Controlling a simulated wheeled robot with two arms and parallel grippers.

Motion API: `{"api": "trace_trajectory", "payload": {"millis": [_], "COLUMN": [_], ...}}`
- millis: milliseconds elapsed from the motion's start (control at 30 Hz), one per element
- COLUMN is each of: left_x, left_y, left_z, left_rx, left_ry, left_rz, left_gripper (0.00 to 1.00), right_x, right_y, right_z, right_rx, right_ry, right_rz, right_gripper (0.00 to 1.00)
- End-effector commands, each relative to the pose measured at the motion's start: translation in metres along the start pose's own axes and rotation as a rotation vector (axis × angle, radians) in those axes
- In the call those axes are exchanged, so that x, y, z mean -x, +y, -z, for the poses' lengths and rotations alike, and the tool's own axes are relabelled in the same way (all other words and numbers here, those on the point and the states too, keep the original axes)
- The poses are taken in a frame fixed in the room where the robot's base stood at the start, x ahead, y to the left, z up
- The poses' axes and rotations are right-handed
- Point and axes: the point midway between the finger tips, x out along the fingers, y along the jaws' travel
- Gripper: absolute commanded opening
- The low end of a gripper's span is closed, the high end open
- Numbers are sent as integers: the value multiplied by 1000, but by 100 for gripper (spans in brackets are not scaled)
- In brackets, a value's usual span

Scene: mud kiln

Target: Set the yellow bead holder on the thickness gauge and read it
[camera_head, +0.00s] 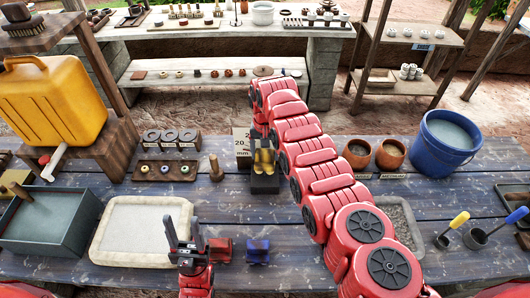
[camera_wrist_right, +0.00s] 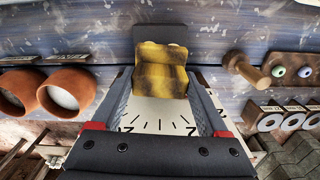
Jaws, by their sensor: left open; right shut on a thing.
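The yellow bead holder (camera_head: 264,160) stands upright at the black base of the thickness gauge (camera_head: 265,185); it also shows in the right wrist view (camera_wrist_right: 160,75). My right gripper (camera_wrist_right: 160,85) is shut on the holder, with one finger along each side. The gauge's white dial (camera_wrist_right: 155,115) lies behind the holder in the wrist view, and its ticks show partly. I see no needle clearly. I cannot tell whether the holder rests on the base. My left gripper (camera_head: 184,230) is open and empty above the front of the table.
A red holder (camera_head: 220,250) and a blue holder (camera_head: 257,251) are right of my left gripper. A pale tray (camera_head: 101,246) and a dark water basin (camera_head: 84,236) lie left. Clay pots (camera_head: 357,154) and a blue bucket (camera_head: 424,150) stand right. A wooden peg (camera_head: 215,170) stands left of the gauge.

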Motion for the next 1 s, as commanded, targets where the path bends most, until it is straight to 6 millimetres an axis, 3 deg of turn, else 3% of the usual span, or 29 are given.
{"api": "trace_trajectory", "payload": {"millis": [1000], "left_x": [12], "left_y": [1], "left_z": [-2], "left_rx": [0], "left_ry": [0], "left_rz": [0], "left_gripper": [50], "right_x": [-16], "right_y": [0], "right_z": [0], "right_rx": [0], "right_ry": [1], "right_rz": [0], "right_gripper": [33]}}
